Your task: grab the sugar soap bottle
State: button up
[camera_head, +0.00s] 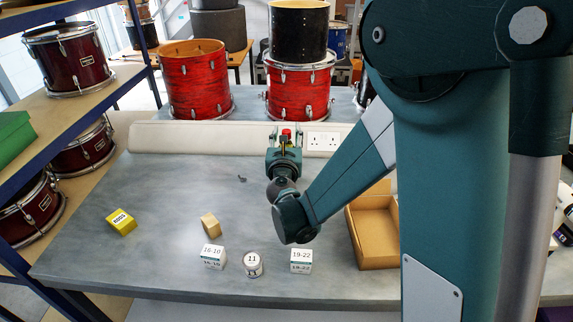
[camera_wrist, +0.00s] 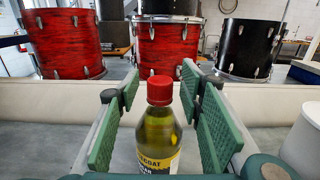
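A bottle (camera_wrist: 158,140) with a red cap and yellow-green contents stands upright in the middle of the wrist view. Its yellow and dark label is cut off at the bottom; the part in view seems to end in "COAT", so I cannot confirm it is the sugar soap. In the head view, the red cap (camera_head: 286,132) shows at my gripper (camera_head: 285,142) near the back of the bench; the gripper hides most of the bottle.
On the grey bench (camera_head: 160,185) are a yellow box (camera_head: 121,222), a wooden block (camera_head: 210,225), two white boxes (camera_head: 213,258) (camera_head: 301,260), a can (camera_head: 252,265) and an open cardboard box (camera_head: 378,248). A sockets panel (camera_head: 323,141) and drums (camera_head: 298,90) are behind. White containers (camera_head: 562,205) show far right.

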jog(key=shift+c, duration=0.6)
grip_shut()
jog(key=shift+r, duration=0.1)
jog(key=shift+r+p, duration=1.2)
jog(key=shift+r, duration=3.7)
